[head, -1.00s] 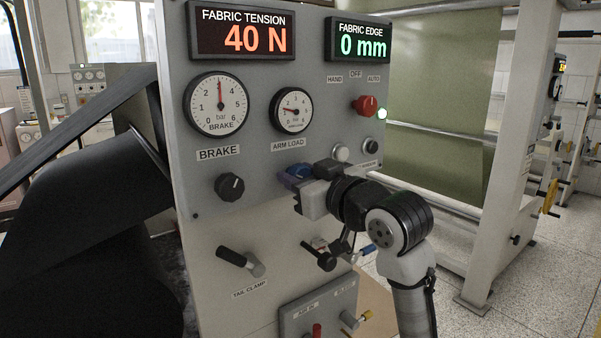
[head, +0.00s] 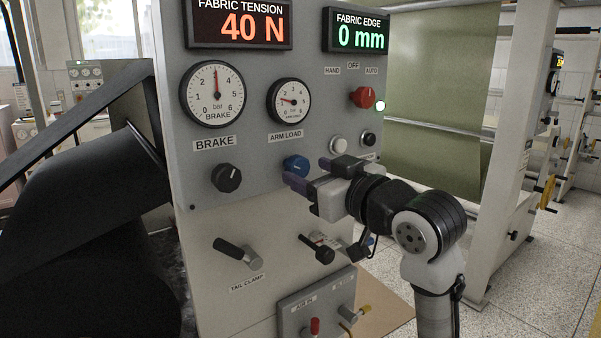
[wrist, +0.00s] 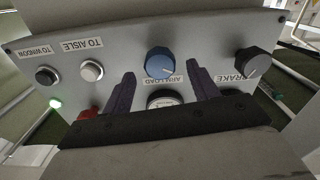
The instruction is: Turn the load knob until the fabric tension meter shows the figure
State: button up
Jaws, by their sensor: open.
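The blue load knob (head: 295,166) is on the grey panel below the ARM LOAD gauge (head: 289,101), whose needle points left. The fabric tension meter (head: 240,25) shows 40 N in orange. My gripper (head: 312,176) is open and empty, just in front of and to the lower right of the knob in the head view, partly overlapping its edge. In the wrist view the knob (wrist: 159,62) shows whole beyond the gap between my two purple fingers (wrist: 162,90), apart from both.
A black BRAKE knob (head: 226,178) is left of the load knob, under the BRAKE gauge (head: 216,94) near 3 bar. A white button (head: 338,145), black button (head: 368,139) and red selector (head: 363,98) are to the right. Levers (head: 237,252) project below. The fabric edge display (head: 357,30) shows 0 mm.

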jog(key=b+v, duration=0.1)
jog(key=v, duration=0.8)
jog(key=shift+s+d+b, duration=0.15)
jog(key=shift+s+b, duration=0.1)
jog(key=shift+b, duration=0.1)
